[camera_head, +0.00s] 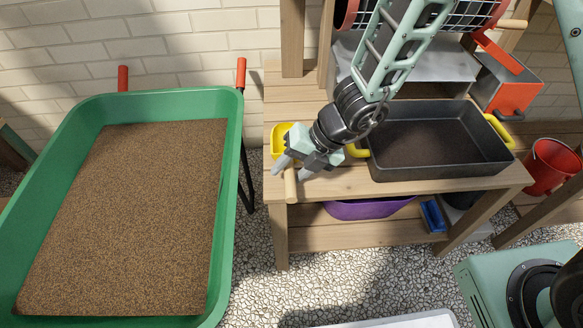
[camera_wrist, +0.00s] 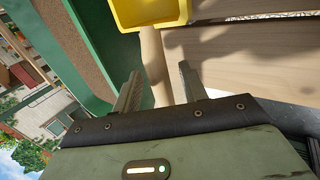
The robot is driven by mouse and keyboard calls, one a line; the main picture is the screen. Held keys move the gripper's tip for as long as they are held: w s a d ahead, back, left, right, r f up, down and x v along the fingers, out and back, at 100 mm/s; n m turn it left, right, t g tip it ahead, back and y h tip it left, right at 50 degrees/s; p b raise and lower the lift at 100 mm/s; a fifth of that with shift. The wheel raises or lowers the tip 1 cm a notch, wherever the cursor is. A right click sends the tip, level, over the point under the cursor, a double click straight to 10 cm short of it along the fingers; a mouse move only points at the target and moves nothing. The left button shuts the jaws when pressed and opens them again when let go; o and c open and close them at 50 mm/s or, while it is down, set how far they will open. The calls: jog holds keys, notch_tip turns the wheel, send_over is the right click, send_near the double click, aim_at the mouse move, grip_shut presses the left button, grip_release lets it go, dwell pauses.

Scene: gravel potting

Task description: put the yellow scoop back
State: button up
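The yellow scoop (camera_head: 290,141) sits at the left end of the wooden bench, its wooden handle (camera_head: 291,188) pointing toward the front edge. My gripper (camera_head: 293,171) is over the handle, with its fingers spread on either side. In the wrist view, the yellow scoop head (camera_wrist: 150,12) is at the top and the handle (camera_wrist: 154,62) runs between the two open fingers of my gripper (camera_wrist: 161,88). Gaps show beside the handle, so the fingers do not appear closed on it. Part of the scoop is hidden behind my gripper in the head view.
A dark tray (camera_head: 435,172) with yellow handles holds soil on the wooden bench (camera_head: 400,187), right of my gripper. A green wheelbarrow (camera_head: 228,200) full of brown gravel stands left. A purple basin (camera_head: 368,209) is on the lower shelf. A red bucket (camera_head: 552,167) stands right.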

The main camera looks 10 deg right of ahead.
jog(key=shift+r, duration=0.1)
jog(key=p+v, duration=0.7)
jog(key=v, duration=0.5)
jog(key=s+a+r+n+g+h, duration=0.1)
jog(key=s+r+n, duration=0.35)
jog(key=n, duration=0.55)
jog(key=s+a+r+n+g+h, duration=0.15)
jog(key=s+r+n, duration=0.35)
jog(key=n, duration=0.6)
jog(key=s+d+r+n+t+h, duration=0.1)
jog(key=s+d+n+h, duration=0.1)
jog(key=n, duration=0.9)
jog(key=s+d+r+n+t+h, duration=0.1)
jog(key=s+d+n, duration=0.3)
jog(key=n, duration=0.8)
jog(key=shift+s+r+h, duration=0.35)
jog(key=shift+s+r, duration=0.45)
jog(key=shift+s, duration=0.1)
jog(key=shift+r, duration=0.15)
